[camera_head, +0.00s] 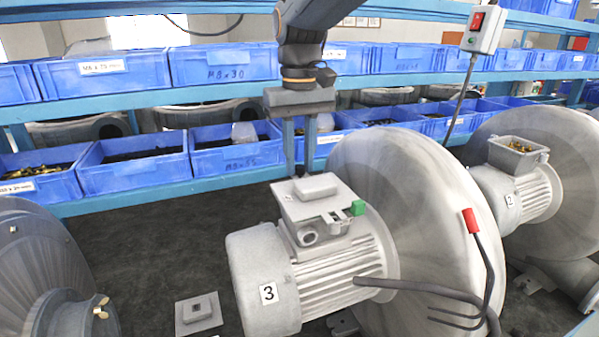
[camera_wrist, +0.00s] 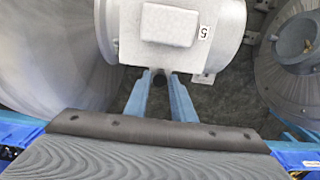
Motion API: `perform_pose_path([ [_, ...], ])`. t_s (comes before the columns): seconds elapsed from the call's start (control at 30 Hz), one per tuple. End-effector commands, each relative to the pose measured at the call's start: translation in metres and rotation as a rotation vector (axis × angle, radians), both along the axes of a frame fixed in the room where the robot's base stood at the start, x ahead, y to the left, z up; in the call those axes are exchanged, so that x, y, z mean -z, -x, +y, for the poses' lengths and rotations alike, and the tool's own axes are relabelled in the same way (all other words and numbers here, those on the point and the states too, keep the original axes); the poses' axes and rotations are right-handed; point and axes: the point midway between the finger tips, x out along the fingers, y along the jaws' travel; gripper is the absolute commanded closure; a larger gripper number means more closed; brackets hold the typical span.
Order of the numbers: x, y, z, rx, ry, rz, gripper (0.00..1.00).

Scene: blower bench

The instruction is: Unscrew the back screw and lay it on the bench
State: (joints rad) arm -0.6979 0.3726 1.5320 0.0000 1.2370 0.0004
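The grey motor marked 3 (camera_head: 312,270) carries a terminal box with a flat pale lid (camera_head: 328,203) that has a raised block on top. I cannot make out a back screw in either view. My gripper (camera_head: 300,172) points down at the back edge of the lid, its two blue-grey fingers apart. In the wrist view, the gripper (camera_wrist: 160,76) has its fingertips beside the pale box (camera_wrist: 168,24). A small dark spot shows between the tips, too unclear to name. The fingertips' contact with the lid is hidden in the head view.
A large blower housing (camera_head: 425,190) stands right of the motor. A red-tipped cable (camera_head: 470,222) hangs before it. A small grey plate (camera_head: 198,312) lies on the dark bench (camera_head: 150,250). Blue bins (camera_head: 135,163) line the back; another blower motor (camera_head: 520,190) is at right.

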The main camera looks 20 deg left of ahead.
Motion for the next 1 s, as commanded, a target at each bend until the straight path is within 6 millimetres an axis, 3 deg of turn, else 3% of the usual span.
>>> perform_pose_path([
  [0.03,0.0000,0.0000,0.0000,0.000,0.000,0.000,0.87],
  [0.13,0.0000,0.0000,0.0000,-0.001,0.000,0.000,1.00],
  [0.37,0.0000,0.0000,0.0000,-0.044,0.000,0.000,1.00],
  [1.0,-0.0002,0.0000,0.0000,-0.849,0.000,0.000,1.00],
])
